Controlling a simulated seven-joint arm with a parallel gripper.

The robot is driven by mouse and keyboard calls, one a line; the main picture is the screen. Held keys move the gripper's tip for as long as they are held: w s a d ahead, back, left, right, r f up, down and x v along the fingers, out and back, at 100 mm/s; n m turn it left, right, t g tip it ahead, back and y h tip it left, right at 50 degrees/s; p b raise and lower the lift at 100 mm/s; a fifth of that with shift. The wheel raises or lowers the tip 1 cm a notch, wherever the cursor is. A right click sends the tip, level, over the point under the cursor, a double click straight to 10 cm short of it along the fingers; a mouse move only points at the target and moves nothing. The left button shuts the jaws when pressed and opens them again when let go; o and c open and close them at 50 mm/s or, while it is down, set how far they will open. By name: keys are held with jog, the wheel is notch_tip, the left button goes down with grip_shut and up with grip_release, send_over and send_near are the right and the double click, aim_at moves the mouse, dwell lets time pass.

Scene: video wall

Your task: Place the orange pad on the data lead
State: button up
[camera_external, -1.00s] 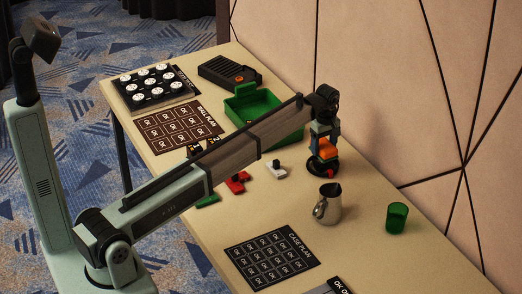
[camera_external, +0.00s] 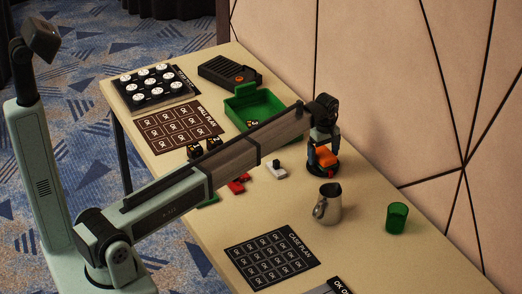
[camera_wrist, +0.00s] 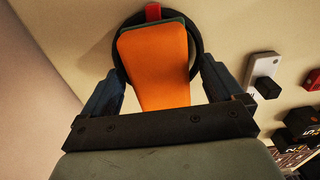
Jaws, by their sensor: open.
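The orange pad (camera_external: 322,156) lies between the fingers of my gripper (camera_external: 322,150), low over the table. In the wrist view the pad (camera_wrist: 155,60) has a dark green layer under it and lies over a black ring (camera_wrist: 195,40) with a red end piece (camera_wrist: 153,12). The ring looks like a coiled lead, probably the data lead, and it also shows in the external view (camera_external: 312,171). The pad seems to rest on it, but contact is hidden. My gripper (camera_wrist: 160,85) is open, a finger on each side of the pad with gaps visible.
A white piece with a black knob (camera_external: 276,170) and a red piece (camera_external: 238,186) lie to the left. A metal pitcher (camera_external: 328,205) and a green cup (camera_external: 397,217) stand nearer. A green tray (camera_external: 275,105) is behind. The wall (camera_external: 400,120) is close on the right.

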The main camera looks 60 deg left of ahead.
aim_at(324, 152)
jog(key=shift+r, duration=0.15)
notch_tip(324, 152, up, 12)
dwell(0.7)
